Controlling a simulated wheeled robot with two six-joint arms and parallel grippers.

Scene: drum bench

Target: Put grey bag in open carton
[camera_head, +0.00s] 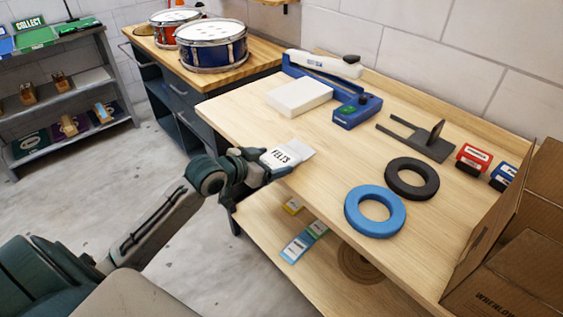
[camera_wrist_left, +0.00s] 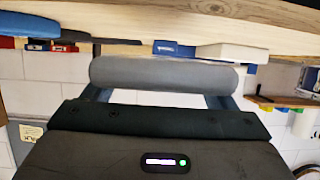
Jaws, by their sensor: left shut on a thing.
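The light grey bag (camera_head: 286,157), lettered FELTS, is at the bench's left front edge in the head view. My left gripper (camera_head: 262,165) is shut on it, and the bag sticks out past the fingers toward the bench. In the left wrist view the grey bag (camera_wrist_left: 165,74) shows end-on as a rounded bar between the two fingers. The brown carton (camera_head: 476,243) stands at the bench's right end, flaps up, cut off by the picture edge; its inside is mostly hidden. My right gripper is not in view.
On the bench (camera_head: 330,200) lie a blue ring (camera_head: 354,212), a black ring (camera_head: 391,179), a dark forked stand (camera_head: 415,139), a red box (camera_head: 470,160), a white block (camera_head: 299,97) and a blue sealer (camera_head: 330,80). The bench's middle is clear. A lower shelf holds small packets (camera_head: 297,246).

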